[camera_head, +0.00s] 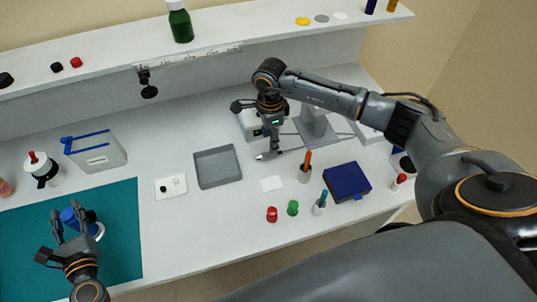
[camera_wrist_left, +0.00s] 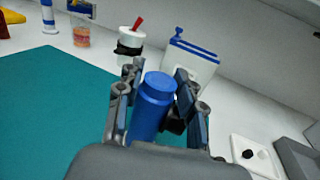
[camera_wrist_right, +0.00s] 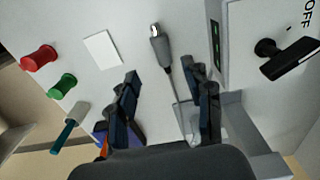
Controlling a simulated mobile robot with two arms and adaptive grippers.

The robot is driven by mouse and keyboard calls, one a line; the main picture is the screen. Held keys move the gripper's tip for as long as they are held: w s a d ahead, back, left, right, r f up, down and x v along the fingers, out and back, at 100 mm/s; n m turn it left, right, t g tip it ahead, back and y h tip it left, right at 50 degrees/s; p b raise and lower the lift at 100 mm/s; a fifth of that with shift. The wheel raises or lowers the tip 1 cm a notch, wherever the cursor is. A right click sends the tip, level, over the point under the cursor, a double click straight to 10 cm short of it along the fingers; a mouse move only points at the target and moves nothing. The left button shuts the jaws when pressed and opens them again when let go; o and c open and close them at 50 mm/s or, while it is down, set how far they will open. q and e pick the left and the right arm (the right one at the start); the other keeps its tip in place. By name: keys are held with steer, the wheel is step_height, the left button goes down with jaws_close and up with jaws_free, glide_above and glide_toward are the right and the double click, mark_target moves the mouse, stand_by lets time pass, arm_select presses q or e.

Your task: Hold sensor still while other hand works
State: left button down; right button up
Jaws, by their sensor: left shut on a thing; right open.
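A blue cylinder with a rounded cap, which appears to be the sensor (camera_wrist_left: 152,105), stands between the fingers of my left gripper (camera_wrist_left: 158,88) in the left wrist view. My left gripper is shut on it over the teal mat (camera_head: 120,215); the fingers hide its sides. In the head view the sensor (camera_head: 68,216) is partly hidden by the gripper (camera_head: 70,220). My right gripper (camera_wrist_right: 160,78) is open and empty. A grey cable with a metal-tipped plug (camera_wrist_right: 160,45) shows between its fingers in the right wrist view, lying on the white table, not gripped.
A grey tray (camera_head: 218,183) and a white plate with black and white dots (camera_head: 170,187) lie mid-table. A blue box (camera_head: 346,181), a red knob (camera_head: 272,214) and a green knob (camera_head: 292,208) stand near the front edge. A blue-trimmed container (camera_head: 97,155) stands behind the mat.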

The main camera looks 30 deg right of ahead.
mark_target(268, 153)
steer(key=f, duration=0.7)
steer(key=shift+w+a+f, duration=0.1)
steer(key=shift+w+a, duration=0.05)
steer(key=shift+w, duration=0.05)
jaws_close()
